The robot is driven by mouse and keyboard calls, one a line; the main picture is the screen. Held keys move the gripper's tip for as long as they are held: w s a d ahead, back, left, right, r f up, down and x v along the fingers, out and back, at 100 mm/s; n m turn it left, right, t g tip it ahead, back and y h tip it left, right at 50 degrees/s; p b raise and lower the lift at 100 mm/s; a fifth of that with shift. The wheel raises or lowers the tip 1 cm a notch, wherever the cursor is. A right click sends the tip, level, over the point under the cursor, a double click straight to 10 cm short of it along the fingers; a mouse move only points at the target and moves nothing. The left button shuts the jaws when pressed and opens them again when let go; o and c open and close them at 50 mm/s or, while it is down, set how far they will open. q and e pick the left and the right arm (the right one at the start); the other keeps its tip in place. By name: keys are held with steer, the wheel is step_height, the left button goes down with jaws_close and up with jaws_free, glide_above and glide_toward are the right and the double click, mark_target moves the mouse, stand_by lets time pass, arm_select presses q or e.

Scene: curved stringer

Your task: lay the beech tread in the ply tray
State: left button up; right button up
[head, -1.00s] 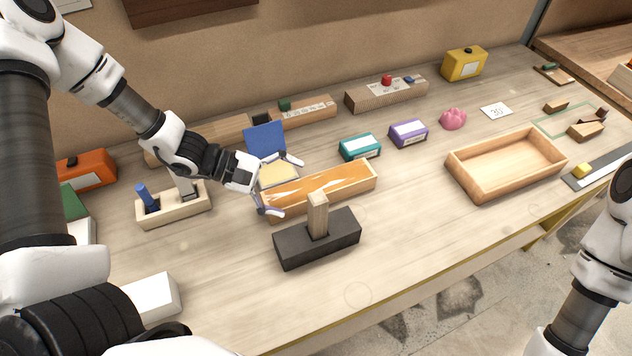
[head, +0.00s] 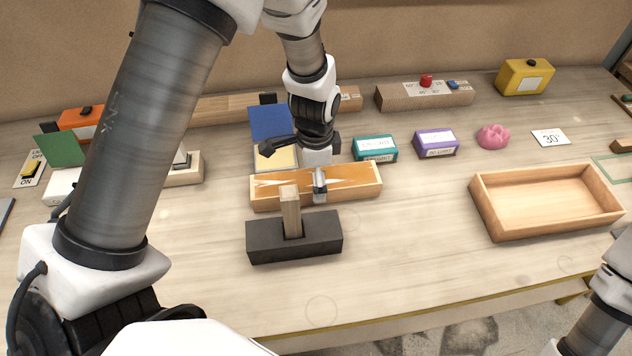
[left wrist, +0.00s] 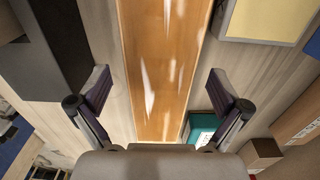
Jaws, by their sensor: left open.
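The long light-wood piece with a glossy orange, white-streaked top, which I take for the beech tread (head: 352,186), lies on the bench behind a dark block. The ply tray (head: 485,213), a shallow pale wooden box, stands empty at the right. My left gripper (head: 319,187) points down over the tread, right of its middle. In the left wrist view its open fingers (left wrist: 158,82) are on either side of the tread (left wrist: 160,50), with gaps on both sides. I cannot tell how far above the bench the fingertips are. My right gripper is out of view.
The dark block (head: 270,240) with an upright wooden post (head: 290,212) stands just in front of the tread. Teal (head: 375,149) and purple (head: 436,143) boxes and a pink lump (head: 494,137) stand behind. The bench between tread and tray is clear.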

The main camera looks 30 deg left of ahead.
arm_select(q)
steer(key=shift+w+d+f, duration=0.1)
steer(key=shift+w+f, duration=0.05)
steer(key=shift+f, duration=0.4)
steer(key=c, duration=1.8)
